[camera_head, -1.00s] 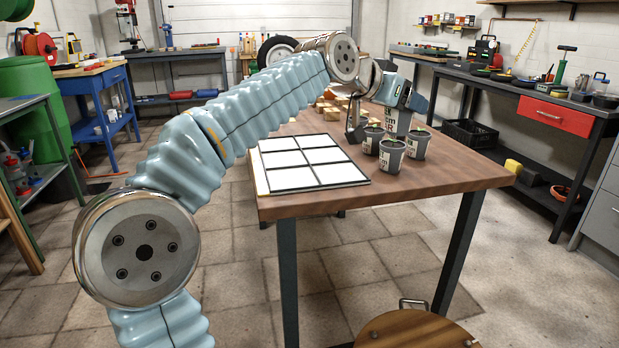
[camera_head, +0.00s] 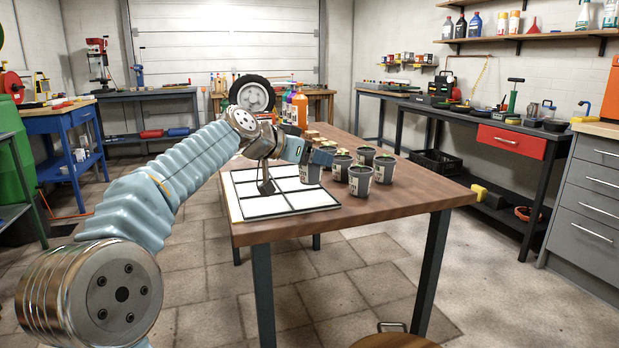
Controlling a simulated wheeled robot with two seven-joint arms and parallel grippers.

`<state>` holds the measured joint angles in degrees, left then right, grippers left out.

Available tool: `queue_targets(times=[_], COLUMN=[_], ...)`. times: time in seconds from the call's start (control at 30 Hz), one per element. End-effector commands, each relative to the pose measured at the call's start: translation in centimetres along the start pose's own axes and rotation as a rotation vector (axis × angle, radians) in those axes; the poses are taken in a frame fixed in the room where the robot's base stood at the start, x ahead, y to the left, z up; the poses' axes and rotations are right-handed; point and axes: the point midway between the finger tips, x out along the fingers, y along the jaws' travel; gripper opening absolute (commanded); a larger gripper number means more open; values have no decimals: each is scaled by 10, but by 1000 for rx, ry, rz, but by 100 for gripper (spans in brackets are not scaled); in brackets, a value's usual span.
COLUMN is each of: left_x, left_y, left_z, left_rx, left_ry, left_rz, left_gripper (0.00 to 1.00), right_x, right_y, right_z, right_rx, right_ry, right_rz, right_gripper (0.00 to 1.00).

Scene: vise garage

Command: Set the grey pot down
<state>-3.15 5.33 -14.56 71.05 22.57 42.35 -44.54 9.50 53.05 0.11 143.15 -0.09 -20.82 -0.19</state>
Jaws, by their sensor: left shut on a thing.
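My left gripper (camera_head: 316,157) is shut on a grey pot (camera_head: 308,174) with a pale label. The pot is upright at the far right part of the white board with black grid lines (camera_head: 250,207); whether its base touches the board, I cannot tell. The gripper covers the pot's upper part. Several similar grey pots with small green plants stand on the wooden table just right of it, among them a front pot (camera_head: 360,181) and a right pot (camera_head: 384,170). My right gripper is out of view.
The wooden table (camera_head: 420,196) is bare at its right front. The near grid cells are empty. Behind the arm stand bottles (camera_head: 299,108) and a tyre (camera_head: 252,95). A stool top (camera_head: 395,341) shows at the bottom edge.

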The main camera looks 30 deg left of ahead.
Motion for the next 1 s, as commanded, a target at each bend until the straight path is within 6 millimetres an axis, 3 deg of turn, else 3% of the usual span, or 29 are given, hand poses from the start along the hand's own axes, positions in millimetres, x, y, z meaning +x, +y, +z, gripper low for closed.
queue_targets(times=[0.17,0.4,0.83,0.87,1.0], left_x=[12,27,30,29,29], left_y=[-8,-12,-11,-11,-11], left_z=[9,39,45,43,43], left_rx=[0,-1,0,0,0], left_ry=[0,1,2,1,1], left_rz=[-1,-1,-1,-1,0], left_gripper=[34,34,34,72,93], right_x=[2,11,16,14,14], right_y=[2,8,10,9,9], right_z=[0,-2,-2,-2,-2], right_rx=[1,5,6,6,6], right_ry=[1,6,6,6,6], right_rz=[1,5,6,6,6], right_gripper=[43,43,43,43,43])
